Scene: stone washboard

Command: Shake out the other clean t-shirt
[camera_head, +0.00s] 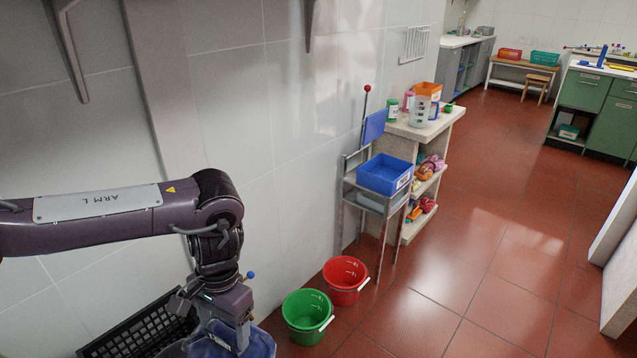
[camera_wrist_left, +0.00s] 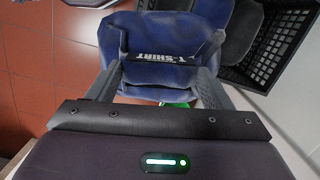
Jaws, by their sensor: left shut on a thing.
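My left gripper (camera_head: 228,338) points down at the bottom left of the head view and is shut on a blue t-shirt (camera_head: 258,346). In the left wrist view the t-shirt (camera_wrist_left: 150,27) is dark blue, bunched or folded, with a dark band lettered "T-SHIRT". The left gripper's fingers (camera_wrist_left: 162,72) stand on either side of it there. The cloth's lower part is cut off by the bottom edge of the head view. My right gripper is in neither view.
A black crate (camera_head: 125,340) is beside the wall; it shows in the left wrist view (camera_wrist_left: 288,42) near dark cloth (camera_wrist_left: 243,28). A green bucket (camera_head: 308,318) and red bucket (camera_head: 346,281) stand on red tiles. A blue bin (camera_head: 385,175) rests on a metal stand.

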